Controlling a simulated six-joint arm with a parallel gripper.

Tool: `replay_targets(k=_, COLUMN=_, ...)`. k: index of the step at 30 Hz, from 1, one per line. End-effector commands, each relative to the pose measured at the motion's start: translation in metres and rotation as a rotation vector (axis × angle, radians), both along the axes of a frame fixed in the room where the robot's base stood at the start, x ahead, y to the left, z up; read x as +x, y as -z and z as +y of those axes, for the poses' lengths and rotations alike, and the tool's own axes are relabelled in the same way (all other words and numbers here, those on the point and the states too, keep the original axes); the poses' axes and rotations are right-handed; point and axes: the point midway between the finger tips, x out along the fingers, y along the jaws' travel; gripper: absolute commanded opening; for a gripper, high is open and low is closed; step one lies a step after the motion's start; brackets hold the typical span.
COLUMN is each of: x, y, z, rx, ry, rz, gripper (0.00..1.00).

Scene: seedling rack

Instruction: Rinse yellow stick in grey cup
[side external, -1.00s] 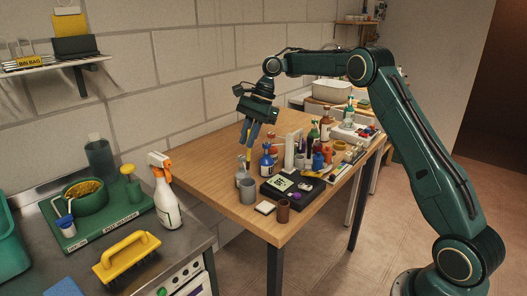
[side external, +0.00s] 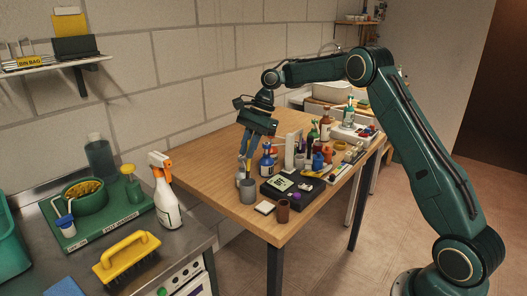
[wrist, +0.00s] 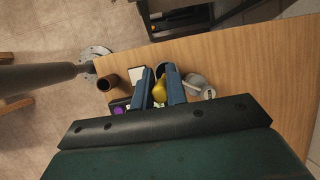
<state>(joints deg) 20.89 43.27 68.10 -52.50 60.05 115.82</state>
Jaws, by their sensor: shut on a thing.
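The yellow stick (wrist: 159,90) is between the blue fingers of my gripper (wrist: 160,88), which is shut on it. In the side view my gripper (side external: 246,168) points down, just above the grey cup (side external: 248,191) and the grey mug-like vessel (side external: 240,177) beside it. In the wrist view the grey cup (wrist: 160,68) shows partly behind the fingers, and the grey vessel (wrist: 198,86) lies to their right. The stick's lower end is hidden, so I cannot tell whether it is inside the cup.
A black device with a display (side external: 283,186), a white square (side external: 265,208) and a brown cup (side external: 283,211) stand close to the grey cup. A blue bottle (side external: 266,162) and several other bottles crowd behind. The left part of the wooden table (side external: 205,178) is clear.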

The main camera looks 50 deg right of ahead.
Motion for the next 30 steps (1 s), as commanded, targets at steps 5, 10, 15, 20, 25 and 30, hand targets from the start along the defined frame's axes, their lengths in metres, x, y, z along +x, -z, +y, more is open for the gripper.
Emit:
replay_targets(k=5, x=0.0, y=0.013, z=0.0, rx=0.001, ry=0.0, rz=0.001, gripper=0.0)
replay_targets(k=10, x=0.0, y=0.025, z=0.0, rx=0.001, ry=0.001, rz=0.0, gripper=0.0)
replay_targets(k=15, x=0.0, y=0.037, z=0.0, rx=0.001, ry=0.0, rz=0.001, gripper=0.0)
replay_targets(k=20, x=0.0, y=0.048, z=0.0, rx=0.0, ry=0.0, rz=0.001, gripper=0.0)
replay_targets(k=25, x=0.0, y=0.06, z=0.0, rx=0.001, ry=0.0, rz=0.0, gripper=0.0)
replay_targets(k=30, x=0.0, y=0.068, z=0.0, rx=0.0, ry=0.001, rz=0.0, gripper=0.0)
